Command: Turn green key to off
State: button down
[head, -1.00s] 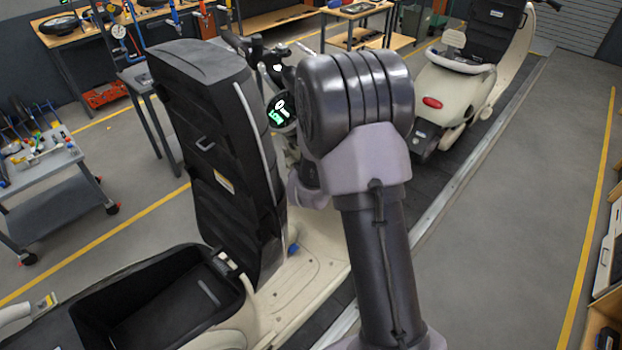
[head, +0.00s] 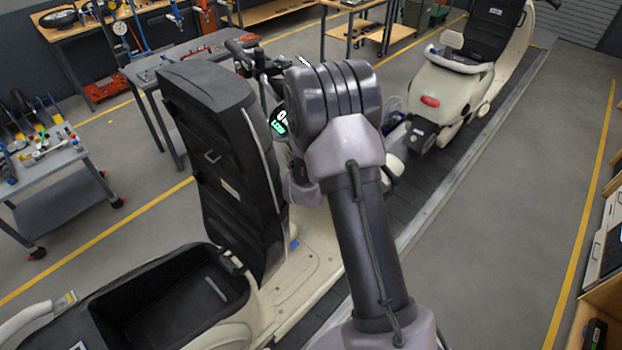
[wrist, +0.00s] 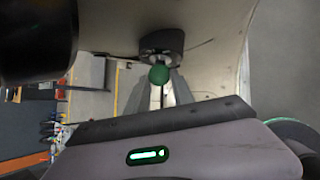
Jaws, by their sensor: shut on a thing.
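The green key (wrist: 159,75) shows in the wrist view as a round green head in front of a dark lock housing (wrist: 161,45) on the scooter's cream body panel. My gripper (wrist: 161,88) reaches toward it, with its two grey fingers close together at the key; it is shut on the key. The key's turn position cannot be read from this angle. In the head view the key and my gripper's fingers are hidden behind my arm.
The scooter's raised black seat (head: 222,150) stands left of my arm, over an open storage bin (head: 165,300). A second cream scooter (head: 450,85) stands farther along the conveyor (head: 440,195). A grey tool cart (head: 60,190) is at the left. The floor to the right is clear.

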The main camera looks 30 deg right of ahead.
jog(key=shift+s+r+g+p, duration=0.1)
jog(key=shift+r+g+p, duration=0.3)
jog(key=shift+p, duration=3)
jog(key=shift+f, duration=0.3)
jog(key=shift+s+r+n, duration=0.1)
jog(key=shift+s+n, duration=0.05)
jog(key=shift+n, duration=0.15)
